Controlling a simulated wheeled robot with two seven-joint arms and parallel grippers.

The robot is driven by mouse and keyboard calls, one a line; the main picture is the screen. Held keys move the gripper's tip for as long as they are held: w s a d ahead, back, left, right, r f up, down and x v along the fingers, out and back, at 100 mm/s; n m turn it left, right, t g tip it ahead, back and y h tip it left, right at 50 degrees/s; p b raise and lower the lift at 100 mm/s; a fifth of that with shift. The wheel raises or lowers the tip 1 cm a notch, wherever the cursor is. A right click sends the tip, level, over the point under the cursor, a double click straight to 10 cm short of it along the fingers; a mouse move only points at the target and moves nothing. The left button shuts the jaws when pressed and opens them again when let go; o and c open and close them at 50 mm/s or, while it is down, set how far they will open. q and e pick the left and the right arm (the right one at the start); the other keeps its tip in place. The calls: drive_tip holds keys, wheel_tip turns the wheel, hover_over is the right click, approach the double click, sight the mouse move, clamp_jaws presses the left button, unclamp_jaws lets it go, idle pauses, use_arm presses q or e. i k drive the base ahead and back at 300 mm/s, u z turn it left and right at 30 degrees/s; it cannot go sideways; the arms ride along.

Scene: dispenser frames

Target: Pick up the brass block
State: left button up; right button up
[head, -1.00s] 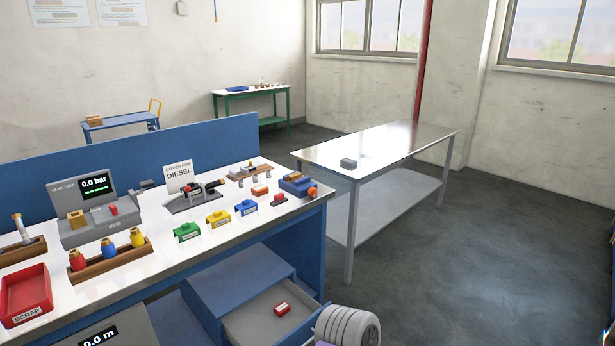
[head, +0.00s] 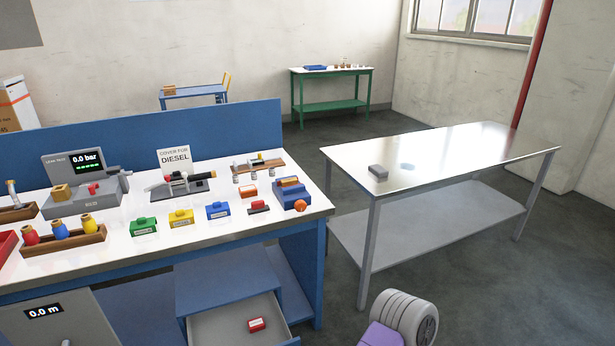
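A small brass-coloured block (head: 61,193) sits on the grey leak-test unit (head: 86,200), at the left of the white-topped workbench in the head view. It is beside the unit's small red part. I cannot be sure it is the task's brass block, as a tan block (head: 169,88) also sits on the far blue cart. Neither of my grippers is in view. Part of my own body shows at the bottom right.
A steel table (head: 455,160) with a grey block (head: 378,172) stands right of the workbench, past a floor gap. Coloured blocks and a wooden holder (head: 65,241) occupy the benchtop.

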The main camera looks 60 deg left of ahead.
sight(291, 181)
drive_tip(key=u, duration=0.55)
drive_tip(key=i, duration=1.65)
drive_tip(key=u, duration=1.1)
